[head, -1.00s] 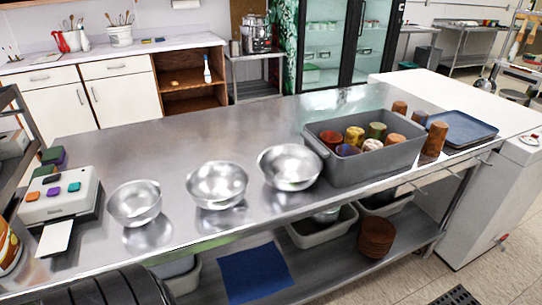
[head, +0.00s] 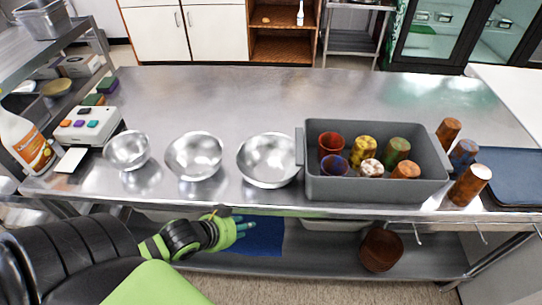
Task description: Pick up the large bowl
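Three shiny steel bowls stand in a row on the steel counter (head: 240,95). The large bowl (head: 268,160) is the rightmost, beside the grey bin. The middle bowl (head: 194,156) and the small bowl (head: 127,150) stand to its left. All three are upright and look empty. My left gripper (head: 241,228) is in front of the counter's front edge, below and slightly left of the large bowl, apart from it. Its fingertips look spread, with nothing between them. My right gripper is out of view.
A grey bin (head: 375,188) with several coloured cups stands close right of the large bowl. More cups (head: 469,184) and a blue tray (head: 510,175) lie farther right. A small button machine (head: 88,125) and a bottle (head: 24,145) stand left. The counter behind the bowls is clear.

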